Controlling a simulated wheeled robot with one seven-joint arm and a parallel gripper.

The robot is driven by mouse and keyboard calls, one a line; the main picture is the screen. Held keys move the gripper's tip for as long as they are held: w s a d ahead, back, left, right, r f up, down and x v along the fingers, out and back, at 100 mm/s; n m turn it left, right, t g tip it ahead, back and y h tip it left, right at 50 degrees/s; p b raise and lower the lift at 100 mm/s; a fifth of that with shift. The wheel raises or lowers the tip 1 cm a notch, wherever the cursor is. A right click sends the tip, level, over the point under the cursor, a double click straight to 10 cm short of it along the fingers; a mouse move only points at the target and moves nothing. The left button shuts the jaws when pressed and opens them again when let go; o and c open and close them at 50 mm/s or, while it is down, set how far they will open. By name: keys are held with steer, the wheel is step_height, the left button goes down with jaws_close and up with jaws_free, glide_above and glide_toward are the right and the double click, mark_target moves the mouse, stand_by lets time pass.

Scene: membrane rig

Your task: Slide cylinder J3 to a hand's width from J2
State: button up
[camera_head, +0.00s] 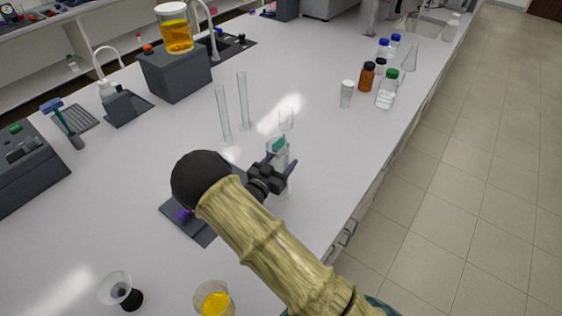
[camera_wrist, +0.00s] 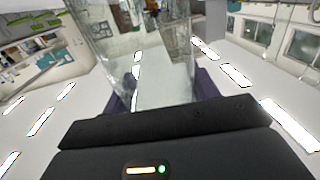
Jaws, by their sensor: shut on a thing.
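My gripper (camera_head: 281,168) has its purple fingers around a clear glass cylinder (camera_head: 277,150), with a teal patch near its top. The cylinder's lower part is partly hidden by the gripper. In the wrist view the clear glass (camera_wrist: 165,80) fills the space between the purple fingers (camera_wrist: 160,98). Two tall, thin glass cylinders stand upright to the left and behind, one nearer (camera_head: 223,115) and one farther (camera_head: 243,98). I can read no J2 or J3 label.
A dark plate (camera_head: 201,232) with a purple item lies left of my gripper. A beaker of yellow liquid (camera_head: 214,299) and a funnel on a black base (camera_head: 117,288) stand in front. Several bottles, one brown (camera_head: 366,77), stand at the back right. White bench between is clear.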

mark_target(272, 139)
steer(key=shift+a, duration=0.15)
steer(key=shift+s+a, duration=0.2)
steer(key=shift+a, duration=0.35)
steer(key=shift+s+a, duration=0.15)
steer(key=shift+a, duration=0.35)
steer(key=o, duration=1.2)
steer(key=shift+o, duration=0.2)
steer(key=shift+r, duration=0.1)
step_height(272, 139, up, 10)
steer(key=b, duration=0.3)
